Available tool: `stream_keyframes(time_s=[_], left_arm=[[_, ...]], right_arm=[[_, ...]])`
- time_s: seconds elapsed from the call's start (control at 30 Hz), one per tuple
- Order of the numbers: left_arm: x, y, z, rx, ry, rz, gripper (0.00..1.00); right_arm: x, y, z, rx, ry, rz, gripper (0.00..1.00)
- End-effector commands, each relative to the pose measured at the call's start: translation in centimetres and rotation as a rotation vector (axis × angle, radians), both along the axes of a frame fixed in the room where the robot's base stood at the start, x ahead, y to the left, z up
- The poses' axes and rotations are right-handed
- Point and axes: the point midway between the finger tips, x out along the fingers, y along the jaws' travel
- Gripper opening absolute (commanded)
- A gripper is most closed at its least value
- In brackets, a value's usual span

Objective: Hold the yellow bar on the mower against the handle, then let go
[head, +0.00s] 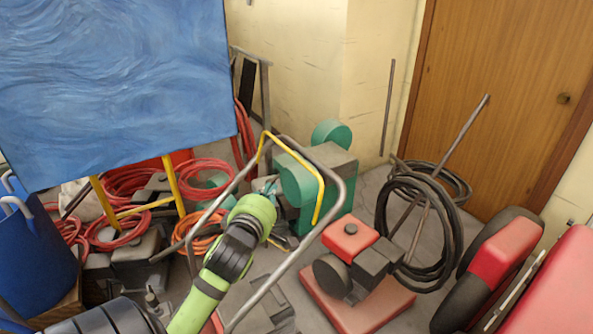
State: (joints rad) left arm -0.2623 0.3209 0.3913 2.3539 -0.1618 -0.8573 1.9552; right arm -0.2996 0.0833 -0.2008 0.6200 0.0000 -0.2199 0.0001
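The mower has a red deck (345,302) and a red and black engine (350,240). Its grey tube handle (334,178) forms a loop that rises toward the upper left. The yellow bar (293,152) is a bent rod inside the top of the loop. It looks close to the handle at its left corner, with a gap at the right side; I cannot tell if they touch. My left gripper (268,186), past the green wrist, appears within the loop, below the bar and apart from it. Its fingers are small and mostly hidden, so their opening is unclear. My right gripper is out of view.
A green machine (325,180) stands behind the handle. Coiled orange hoses (195,180) and a blue barrel (35,255) are at left, below a blue panel (115,85). A black hose coil (420,220) and red machines (505,252) are at right, before a wooden door (505,90).

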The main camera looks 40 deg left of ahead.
Motion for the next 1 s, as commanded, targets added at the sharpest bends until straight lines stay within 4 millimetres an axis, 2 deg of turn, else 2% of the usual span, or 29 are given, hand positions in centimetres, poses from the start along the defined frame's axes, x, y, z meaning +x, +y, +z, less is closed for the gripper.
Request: stream_keyframes(time_s=[0.17,0.6,0.8,1.0], left_arm=[[1.7,1.0,0.0,0.003,0.001,-0.001,0.00],[8.8,5.0,-1.1,0.006,0.002,0.001,0.00],[11.4,4.0,-1.8,0.002,0.002,0.000,0.00],[12.2,3.7,-2.1,0.003,0.001,0.000,0.00]], right_arm=[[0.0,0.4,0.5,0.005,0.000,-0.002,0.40],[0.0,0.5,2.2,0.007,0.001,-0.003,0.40],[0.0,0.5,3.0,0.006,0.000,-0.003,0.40],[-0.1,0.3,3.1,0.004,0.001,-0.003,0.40]])
